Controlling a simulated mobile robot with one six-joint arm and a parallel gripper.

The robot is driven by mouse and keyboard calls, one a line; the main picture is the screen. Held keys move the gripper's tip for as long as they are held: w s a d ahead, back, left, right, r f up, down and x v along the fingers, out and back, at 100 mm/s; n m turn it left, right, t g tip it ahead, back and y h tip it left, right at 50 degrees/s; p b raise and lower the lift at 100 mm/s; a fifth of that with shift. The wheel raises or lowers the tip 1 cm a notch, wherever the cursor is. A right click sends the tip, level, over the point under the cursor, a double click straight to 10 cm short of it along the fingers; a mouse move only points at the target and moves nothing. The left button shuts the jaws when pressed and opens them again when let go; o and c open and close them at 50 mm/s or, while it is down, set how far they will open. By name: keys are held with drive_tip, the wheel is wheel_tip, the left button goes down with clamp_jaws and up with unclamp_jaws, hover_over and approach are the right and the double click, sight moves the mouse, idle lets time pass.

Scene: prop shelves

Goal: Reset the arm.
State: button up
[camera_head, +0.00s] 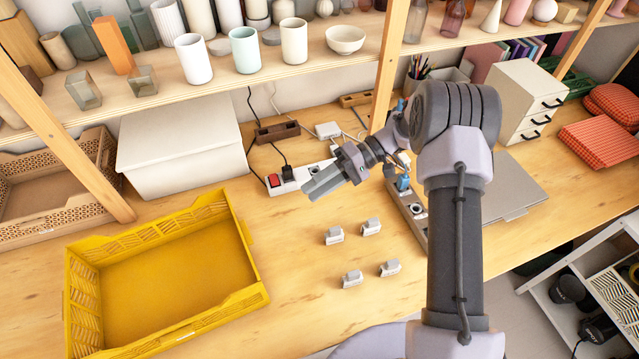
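My arm rises from the bottom right of the head view, bends at a high dark joint and reaches left. My gripper (312,192) hangs above the wooden table (290,228), pointing left and down. Its grey fingers lie close together in this view, and I cannot tell whether a gap is between them. No object shows in the fingers. The gripper stands above and left of several small grey-white blocks (334,236) on the table and is apart from them. It partly covers a white power strip behind it.
A yellow crate (250,297) stands empty at the front left. A white lidded box (180,150) and a power strip with a red switch (274,181) lie behind. A shelf (275,80) with cups and its wooden posts are close to the arm. White drawers (522,100) stand right.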

drive_tip(key=shift+d, duration=0.15)
drive_tip(key=s+d+r+m+t+h+b, duration=0.3)
drive_tip(key=s+r+h, duration=0.45)
drive_tip(key=r, duration=0.65)
drive_tip(key=s+d+r+m+t+h, duration=0.1)
drive_tip(key=s+d+m+t, duration=0.1)
drive_tip(key=s, duration=0.5)
drive_tip(key=s+d+r+m+t+h, duration=0.2)
drive_tip(key=s+m+t, duration=0.2)
drive_tip(key=s+t, duration=0.2)
drive_tip(key=shift+s+d, duration=0.2)
drive_tip(key=shift+s, duration=0.5)
drive_tip(key=shift+r, duration=0.1)
